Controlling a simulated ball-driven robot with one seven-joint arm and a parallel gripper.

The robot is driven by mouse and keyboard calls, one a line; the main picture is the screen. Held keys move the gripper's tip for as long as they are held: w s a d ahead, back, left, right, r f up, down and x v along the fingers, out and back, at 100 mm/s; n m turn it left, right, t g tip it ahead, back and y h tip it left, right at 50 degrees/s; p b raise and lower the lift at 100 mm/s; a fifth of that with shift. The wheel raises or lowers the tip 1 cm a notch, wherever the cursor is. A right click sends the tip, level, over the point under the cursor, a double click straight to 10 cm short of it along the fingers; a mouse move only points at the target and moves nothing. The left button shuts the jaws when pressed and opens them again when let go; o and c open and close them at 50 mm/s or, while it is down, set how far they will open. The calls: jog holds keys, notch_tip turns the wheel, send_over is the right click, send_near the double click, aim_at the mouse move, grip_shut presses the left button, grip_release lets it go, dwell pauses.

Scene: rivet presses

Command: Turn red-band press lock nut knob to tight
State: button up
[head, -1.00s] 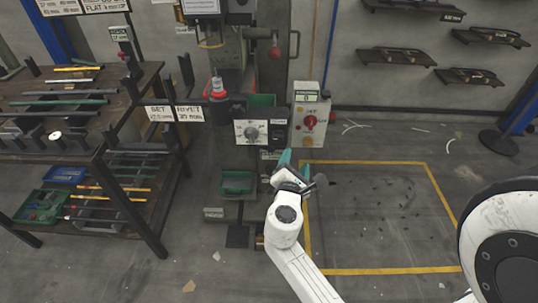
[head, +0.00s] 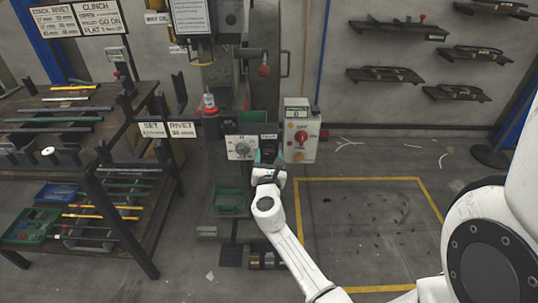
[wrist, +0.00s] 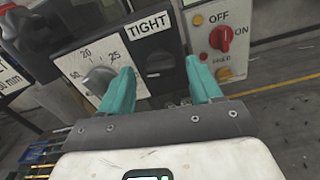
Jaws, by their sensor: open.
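The press (head: 222,75) stands at the middle of the head view. In the wrist view a white TIGHT label (wrist: 149,26) sits on its dark front panel. Below the label is a dark knob-like part (wrist: 157,63), seen in the gap between my fingers; its pointer direction cannot be made out. My gripper (wrist: 162,84) has two teal fingers, spread apart, pointing at the panel, with nothing visible held between them. In the head view my gripper (head: 268,162) is close in front of the panel and hides the area under the label.
A numbered white dial with a grey knob (wrist: 99,79) is just left of my left finger. A switch box with a red knob (wrist: 221,38) is close on the right. A loaded rack (head: 95,178) stands left. A yellow-outlined floor area (head: 370,230) is open.

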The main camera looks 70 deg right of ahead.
jog(key=shift+w+d, duration=0.25)
jog(key=shift+d, duration=0.45)
jog(key=shift+c, duration=0.3)
jog(key=c, duration=1)
